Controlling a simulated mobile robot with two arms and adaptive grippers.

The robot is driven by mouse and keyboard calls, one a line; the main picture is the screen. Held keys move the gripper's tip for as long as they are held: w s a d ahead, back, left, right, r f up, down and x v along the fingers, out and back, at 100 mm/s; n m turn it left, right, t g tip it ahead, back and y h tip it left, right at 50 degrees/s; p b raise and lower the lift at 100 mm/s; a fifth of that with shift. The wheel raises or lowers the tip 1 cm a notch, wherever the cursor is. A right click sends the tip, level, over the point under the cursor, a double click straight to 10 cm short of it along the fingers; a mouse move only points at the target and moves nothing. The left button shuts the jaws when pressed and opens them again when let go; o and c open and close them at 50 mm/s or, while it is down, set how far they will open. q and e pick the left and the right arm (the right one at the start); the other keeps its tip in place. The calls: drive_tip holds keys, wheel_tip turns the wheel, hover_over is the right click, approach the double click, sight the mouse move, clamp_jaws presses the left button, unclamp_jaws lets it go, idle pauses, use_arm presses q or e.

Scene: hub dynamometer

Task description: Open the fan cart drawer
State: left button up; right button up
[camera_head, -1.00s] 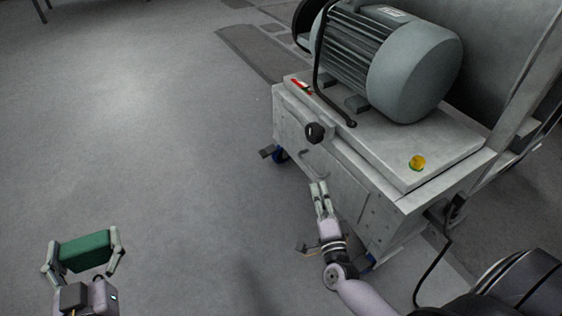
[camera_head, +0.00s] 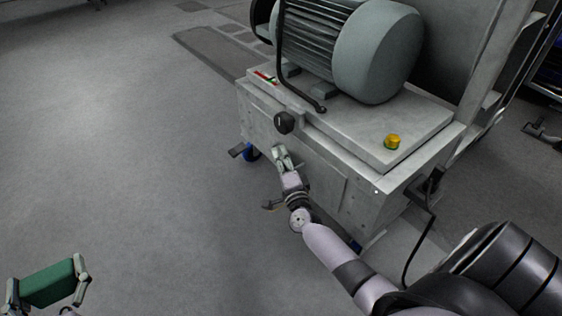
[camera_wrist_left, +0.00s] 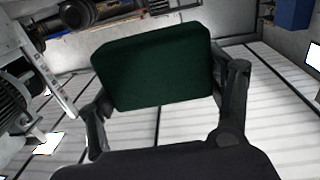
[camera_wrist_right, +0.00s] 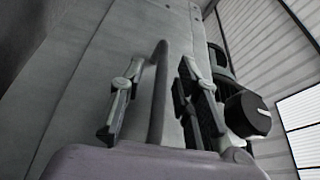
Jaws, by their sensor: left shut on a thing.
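The fan cart (camera_head: 340,195) is a grey metal cart with a drawer front (camera_head: 312,170) on the side facing me. Its bar handle (camera_wrist_right: 158,95) shows in the right wrist view, standing between the fingers of my right gripper (camera_wrist_right: 160,88). These fingers are apart, with a gap to the bar on both sides. In the head view my right gripper (camera_head: 281,155) is at the drawer front and hides the handle. The drawer looks closed. My left gripper (camera_head: 46,270) is shut on a green block (camera_head: 48,284), away from the cart; the block also fills the left wrist view (camera_wrist_left: 155,68).
A large grey motor (camera_head: 350,45) stands on the cart top, with a yellow button (camera_head: 392,141) near it. A black knob (camera_head: 285,122) sticks out just above my right gripper. A cable (camera_head: 418,240) hangs at the right. The floor left of the cart is clear.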

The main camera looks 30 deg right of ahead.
drive_tip(key=shift+w, duration=0.15)
clamp_jaws()
idle(0.4)
idle(0.5)
